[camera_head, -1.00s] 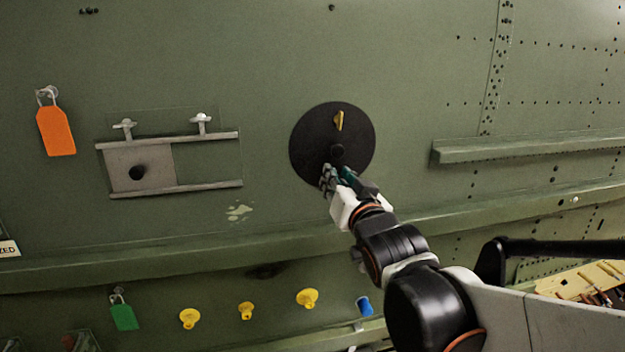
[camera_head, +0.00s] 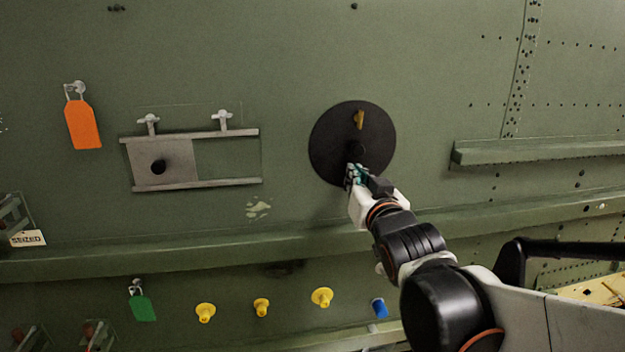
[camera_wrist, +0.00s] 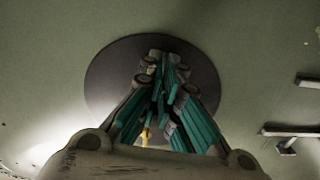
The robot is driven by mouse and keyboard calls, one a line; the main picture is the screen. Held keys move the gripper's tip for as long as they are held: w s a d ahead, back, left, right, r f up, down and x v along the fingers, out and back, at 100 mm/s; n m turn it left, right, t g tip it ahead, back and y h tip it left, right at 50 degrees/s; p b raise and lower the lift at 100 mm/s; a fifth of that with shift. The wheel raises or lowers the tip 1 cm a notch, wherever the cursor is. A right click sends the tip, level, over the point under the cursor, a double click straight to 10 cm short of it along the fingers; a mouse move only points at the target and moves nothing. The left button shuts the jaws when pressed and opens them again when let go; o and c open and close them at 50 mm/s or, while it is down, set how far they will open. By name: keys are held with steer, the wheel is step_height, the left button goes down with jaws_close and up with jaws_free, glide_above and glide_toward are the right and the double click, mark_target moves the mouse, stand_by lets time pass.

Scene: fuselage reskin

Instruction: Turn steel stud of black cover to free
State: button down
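The round black cover (camera_head: 325,135) sits on the green fuselage skin and also shows in the wrist view (camera_wrist: 108,75). A brass-coloured stud (camera_head: 360,119) stands upright on its upper part; it shows between my fingers in the wrist view (camera_wrist: 147,135). A small black knob (camera_head: 356,148) is at the cover's middle. My gripper (camera_head: 354,172) is at the cover's lower part, its teal-padded fingers (camera_wrist: 164,65) converging with tips close together. I cannot make out a steel stud; the fingers hide that part of the cover. Whether they hold anything is not visible.
A grey sliding plate in rails (camera_head: 165,163) is left of the cover, with an orange tag (camera_head: 83,125) beyond. A ledge (camera_head: 200,258) runs below. Yellow plugs (camera_head: 205,312), a blue plug (camera_head: 379,308) and a green tag (camera_head: 142,308) are under it. A rail (camera_head: 520,150) projects at right.

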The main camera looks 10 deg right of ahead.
steer(key=shift+n, duration=0.3)
steer(key=c, duration=1.8)
jaws_free()
steer(key=shift+s, duration=6)
steer(key=s+f+g+b, duration=0.3)
steer(key=f+b, duration=0.6)
steer(key=f, duration=0.6)
steer(key=s+f+g+b, duration=0.4)
steer(key=f+b, duration=0.6)
steer(key=f, duration=0.6)
steer(key=s+f+g+b, duration=0.3)
steer(key=f+b, duration=0.6)
steer(key=f, duration=0.6)
steer(key=shift+s+f+n+g, duration=0.2)
steer(key=shift+s+n+g, duration=0.2)
steer(key=shift+g, duration=0.1)
